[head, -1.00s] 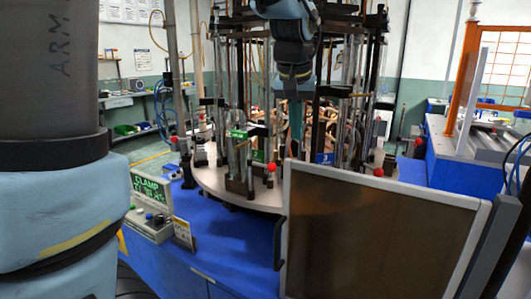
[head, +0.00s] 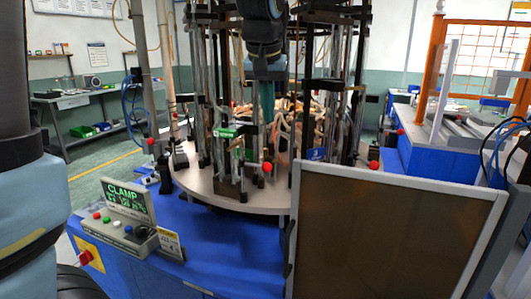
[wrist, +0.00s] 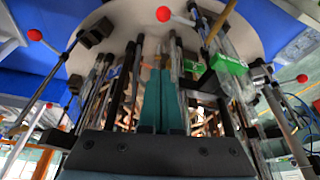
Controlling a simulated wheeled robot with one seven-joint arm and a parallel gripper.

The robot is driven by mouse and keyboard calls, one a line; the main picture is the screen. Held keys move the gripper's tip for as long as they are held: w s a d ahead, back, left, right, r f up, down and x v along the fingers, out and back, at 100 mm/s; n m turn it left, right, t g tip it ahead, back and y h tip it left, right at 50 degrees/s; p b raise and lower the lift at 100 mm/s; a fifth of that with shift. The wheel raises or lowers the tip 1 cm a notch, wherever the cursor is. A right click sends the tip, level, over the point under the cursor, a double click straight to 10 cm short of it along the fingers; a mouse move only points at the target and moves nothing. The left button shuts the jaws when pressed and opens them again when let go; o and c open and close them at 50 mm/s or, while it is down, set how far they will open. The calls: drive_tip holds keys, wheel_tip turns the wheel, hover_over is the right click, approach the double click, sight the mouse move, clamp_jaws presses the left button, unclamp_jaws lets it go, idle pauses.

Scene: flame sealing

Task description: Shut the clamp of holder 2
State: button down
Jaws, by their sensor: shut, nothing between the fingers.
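The round carousel (head: 205,184) carries several glass-tube holders with clamp levers ending in red balls. One red ball (head: 267,167) is at the front rim beside a holder with a green label (head: 230,132). Another red ball (head: 374,165) is to the right, past a blue label (head: 316,154). I cannot read which holder is number 2. My gripper (head: 267,108) hangs among the posts above the front red ball, its teal fingers together and empty. In the wrist view the shut fingers (wrist: 163,98) point toward the carousel plate, with a red ball (wrist: 163,14) beyond them.
A control box with a green display (head: 128,200) reading CLAMP stands at front left on the blue table (head: 200,235). A framed brown panel (head: 390,235) blocks the front right. Upright posts and tubes crowd around my gripper.

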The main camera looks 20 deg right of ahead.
wheel_tip(320, 180, down, 10)
drive_tip(key=p, duration=0.4)
drive_tip(key=shift+s+a, duration=0.15)
drive_tip(key=shift+s, duration=0.05)
